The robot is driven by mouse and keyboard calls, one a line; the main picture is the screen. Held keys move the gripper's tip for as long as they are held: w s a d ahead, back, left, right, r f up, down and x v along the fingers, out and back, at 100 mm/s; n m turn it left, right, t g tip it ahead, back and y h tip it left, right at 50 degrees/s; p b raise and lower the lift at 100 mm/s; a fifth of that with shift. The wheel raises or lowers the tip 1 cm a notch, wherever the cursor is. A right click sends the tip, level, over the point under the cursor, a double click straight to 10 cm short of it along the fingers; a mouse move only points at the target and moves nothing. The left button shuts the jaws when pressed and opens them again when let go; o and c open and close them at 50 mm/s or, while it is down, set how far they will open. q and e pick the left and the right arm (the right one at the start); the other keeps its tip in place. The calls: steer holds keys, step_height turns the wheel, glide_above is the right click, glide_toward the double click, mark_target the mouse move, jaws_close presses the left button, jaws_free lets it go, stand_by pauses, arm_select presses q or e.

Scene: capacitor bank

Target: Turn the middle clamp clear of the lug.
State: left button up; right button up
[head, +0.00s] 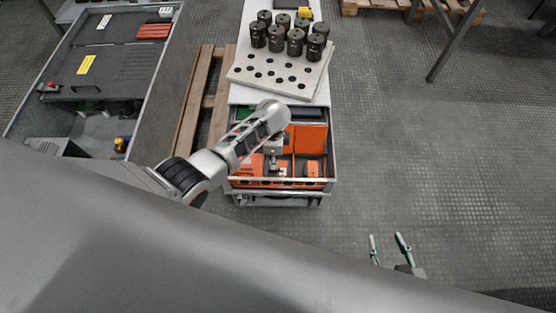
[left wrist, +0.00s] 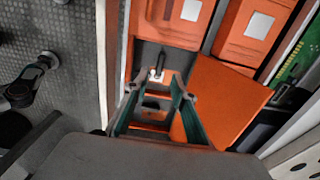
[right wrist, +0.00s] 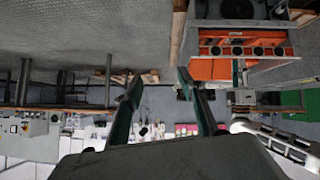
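In the left wrist view, a small dark upright part (left wrist: 161,63), apparently a clamp, stands in the gap between orange units. Small bright metal pieces (left wrist: 154,75) sit at its foot, perhaps the lug; I cannot tell how the clamp sits over them. My left gripper (left wrist: 158,90) is open, its two fingers apart on either side of the gap below the clamp, with nothing visibly held. In the head view my left arm reaches over the orange bank and hides most of this spot. My right gripper (head: 388,242) is open and empty over the floor; its spread fingers also show in the right wrist view (right wrist: 160,82).
Orange capacitor units (head: 308,138) fill the cart drawer (head: 332,170). Behind them a holed plate (head: 245,76) and several dark cylinders (head: 276,42) rest on the cart top. A wooden pallet (head: 196,105) and a grey bench (head: 110,72) lie left.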

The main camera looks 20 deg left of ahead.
arm_select(q)
steer(key=shift+s+f, duration=0.1)
steer(key=shift+f, duration=0.4)
steer(key=f, duration=0.1)
steer(key=f+b, duration=0.2)
steer(key=shift+s, duration=0.25)
step_height(320, 180, down, 3)
steer(key=shift+w+b, duration=0.1)
steer(key=shift+b, duration=0.75)
steer(key=shift+w+f, duration=0.1)
steer(key=shift+f, duration=0.05)
steer(key=shift+w, duration=0.15)
arm_select(e)
steer(key=shift+w+a+r+y, duration=0.15)
steer(key=shift+w+a, duration=0.05)
steer(key=shift+a, duration=0.25)
steer(key=shift+w+a+r+y, duration=0.1)
steer(key=shift+w+a+y, duration=0.1)
steer(key=shift+a, duration=0.2)
arm_select(q)
jaws_close()
arm_select(e)
steer(key=shift+s+f, duration=0.15)
